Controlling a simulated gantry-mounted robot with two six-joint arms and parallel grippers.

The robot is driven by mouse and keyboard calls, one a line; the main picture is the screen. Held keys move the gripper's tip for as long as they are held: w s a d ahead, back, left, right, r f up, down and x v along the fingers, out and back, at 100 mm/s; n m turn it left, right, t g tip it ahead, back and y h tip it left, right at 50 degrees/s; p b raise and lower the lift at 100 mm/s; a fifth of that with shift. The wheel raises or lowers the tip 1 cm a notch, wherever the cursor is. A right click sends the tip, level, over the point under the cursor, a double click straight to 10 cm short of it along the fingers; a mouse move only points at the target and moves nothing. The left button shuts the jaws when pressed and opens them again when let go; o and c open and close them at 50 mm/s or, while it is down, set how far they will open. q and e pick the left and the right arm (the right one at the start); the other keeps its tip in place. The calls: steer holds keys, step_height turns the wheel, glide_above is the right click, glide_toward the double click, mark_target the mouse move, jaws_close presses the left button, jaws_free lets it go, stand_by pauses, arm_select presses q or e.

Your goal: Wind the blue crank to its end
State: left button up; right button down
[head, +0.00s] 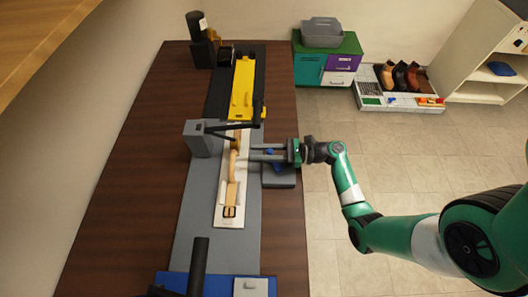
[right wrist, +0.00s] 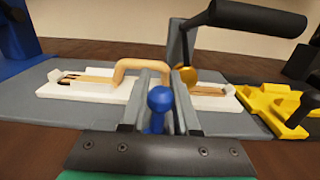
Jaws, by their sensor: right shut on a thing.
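The blue crank (head: 275,153) sits over a small grey block (head: 279,178) at the right edge of the grey bench plate. In the right wrist view its round blue knob (right wrist: 158,100) stands upright between the two grey fingers. My right gripper (head: 253,152) reaches in from the right and is shut on this knob. The gripper (right wrist: 161,82) partly hides the crank's arm and base, so I cannot tell its angle. My left gripper is not in view.
A grey post with a black lever (head: 228,127) stands close by. A yellow fixture (head: 243,88) lies behind, a blue one (head: 175,282) in front. The brown table's left side is clear.

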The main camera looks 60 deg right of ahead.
steer(key=a+n+g+y+b, duration=0.1)
steer(key=n+g+y+b, duration=0.1)
steer(key=b, duration=0.2)
steer(key=a+n+g+y+b, duration=0.1)
steer(key=n+g+y+b, duration=0.1)
steer(key=g+y+b, duration=0.1)
steer(key=s+a+n+g+y+b, duration=0.1)
steer(key=a+n+g+y+b, duration=0.1)
steer(key=n+y+b, duration=0.1)
steer(key=shift+f+g+b, duration=0.2)
steer(key=shift+g+b, duration=0.1)
steer(key=shift+b, duration=0.55)
steer(key=shift+s+a+r+n+g+y+b, duration=0.25)
steer(key=shift+n+g+y+b, duration=0.15)
steer(key=shift+n+g+b, duration=0.15)
steer(key=c, duration=0.6)
jaws_free()
steer(key=shift+c, duration=0.2)
steer(key=s+a+r+p, duration=0.5)
steer(key=s+a+r, duration=0.3)
steer(key=s+r, duration=0.3)
step_height(320, 180, up, 2)
steer(key=shift+a, duration=0.4)
